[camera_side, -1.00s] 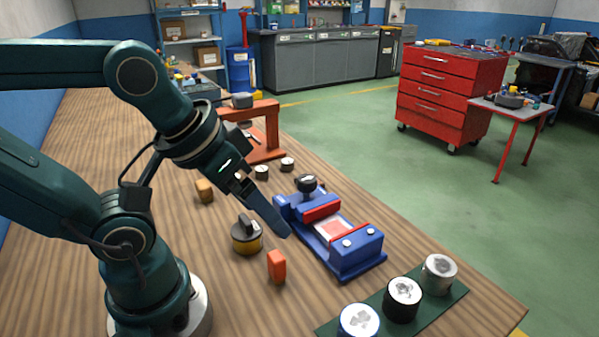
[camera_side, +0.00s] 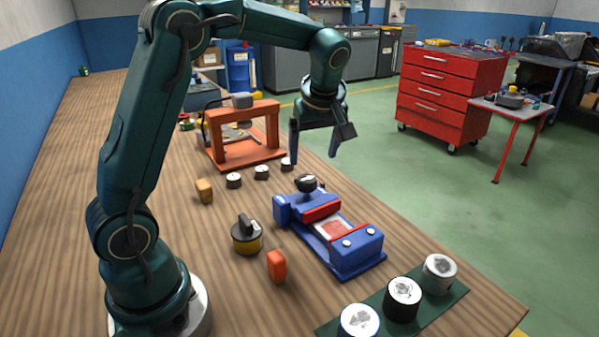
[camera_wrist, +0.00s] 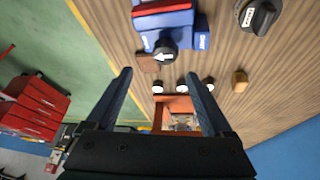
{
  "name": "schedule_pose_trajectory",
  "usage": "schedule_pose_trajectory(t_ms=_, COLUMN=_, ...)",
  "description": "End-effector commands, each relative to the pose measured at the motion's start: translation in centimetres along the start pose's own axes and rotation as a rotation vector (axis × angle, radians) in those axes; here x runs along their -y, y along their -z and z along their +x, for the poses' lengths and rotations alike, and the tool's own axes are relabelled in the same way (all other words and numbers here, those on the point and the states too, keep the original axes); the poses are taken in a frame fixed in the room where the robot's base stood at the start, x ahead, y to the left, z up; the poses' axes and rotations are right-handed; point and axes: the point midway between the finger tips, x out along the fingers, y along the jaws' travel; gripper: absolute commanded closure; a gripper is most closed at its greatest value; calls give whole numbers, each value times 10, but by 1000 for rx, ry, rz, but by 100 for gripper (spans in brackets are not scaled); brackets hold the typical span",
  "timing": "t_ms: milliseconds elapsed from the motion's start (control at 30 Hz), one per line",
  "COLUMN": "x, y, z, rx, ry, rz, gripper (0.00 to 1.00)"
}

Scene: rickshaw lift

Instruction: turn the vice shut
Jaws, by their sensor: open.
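The blue vice (camera_side: 345,255) stands on the wooden bench, with red jaw faces and a gap between them. Its black knob (camera_side: 306,183) is at the far end. In the wrist view the vice (camera_wrist: 163,22) is at the top, and its knob (camera_wrist: 165,51), with a white arrow mark, is just below it. My gripper (camera_side: 312,156) is open and empty, fingers pointing down, in the air above and beyond the knob. In the wrist view the fingers of my gripper (camera_wrist: 160,78) are spread with the knob above and between them, apart from it.
An orange frame (camera_side: 243,135) stands behind, with several small round pieces before it. A black-and-yellow knob (camera_side: 246,236), an orange block (camera_side: 276,266) and a tan block (camera_side: 204,190) lie left of the vice. A green mat (camera_side: 440,300) holds three cylinders in front.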

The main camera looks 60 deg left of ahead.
Motion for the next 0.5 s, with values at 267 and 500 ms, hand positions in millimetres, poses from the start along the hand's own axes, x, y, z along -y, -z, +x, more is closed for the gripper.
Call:
schedule_pose_trajectory(t_ms=267, x=5, y=-5, z=34, rx=28, ry=62, rz=8, gripper=15)
schedule_pose_trajectory(t_ms=500, x=7, y=-6, z=63, rx=28, ry=58, rz=8, gripper=15)
